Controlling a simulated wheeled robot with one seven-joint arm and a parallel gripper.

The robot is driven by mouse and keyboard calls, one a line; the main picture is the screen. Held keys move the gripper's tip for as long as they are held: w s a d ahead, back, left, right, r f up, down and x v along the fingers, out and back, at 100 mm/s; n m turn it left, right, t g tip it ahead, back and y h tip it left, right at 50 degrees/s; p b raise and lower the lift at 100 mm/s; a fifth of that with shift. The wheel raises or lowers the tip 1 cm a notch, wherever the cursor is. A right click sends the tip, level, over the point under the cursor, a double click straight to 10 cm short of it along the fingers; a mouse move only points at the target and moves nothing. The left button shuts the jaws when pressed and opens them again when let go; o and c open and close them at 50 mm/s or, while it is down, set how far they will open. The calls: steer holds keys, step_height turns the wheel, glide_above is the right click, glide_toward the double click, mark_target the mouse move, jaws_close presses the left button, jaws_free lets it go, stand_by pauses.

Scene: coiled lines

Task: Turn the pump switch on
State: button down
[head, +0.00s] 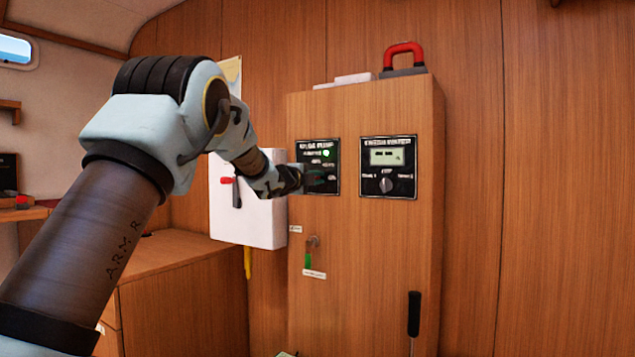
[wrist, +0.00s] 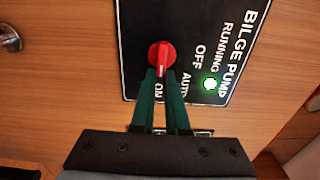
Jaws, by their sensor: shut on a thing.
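The pump switch is a round red knob (wrist: 157,50) on the black bilge pump panel (wrist: 140,20), with OFF, AUTO and ON labels. Its ridge points down in the wrist view, toward the ON label. A green RUNNING lamp (wrist: 210,84) on the panel is lit; it also glows in the head view (head: 326,153). My gripper (wrist: 163,76) has its green fingers shut on the knob's ridge. In the head view my gripper (head: 314,180) is at the panel's lower part and hides the knob.
A second panel (head: 402,149) with a display and a dial is to the right on the wooden cabinet (head: 365,260). A white box (head: 262,215) with a lever is left. A key-like metal piece (head: 313,240) and a black handle (head: 414,313) are lower on the cabinet.

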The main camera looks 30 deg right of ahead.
steer(key=shift+w+a+f+t, duration=0.15)
steer(key=shift+w+a+t, duration=0.15)
steer(key=shift+w+a, duration=0.2)
steer(key=c, duration=0.9)
jaws_free()
steer(key=shift+w, duration=0.15)
steer(key=shift+d, duration=0.15)
steer(key=shift+s+d, duration=0.15)
steer(key=shift+s, duration=0.2)
steer(key=b+v, duration=0.1)
steer(key=v, duration=0.9)
steer(key=shift+s+a, duration=0.15)
steer(key=shift+a, duration=0.25)
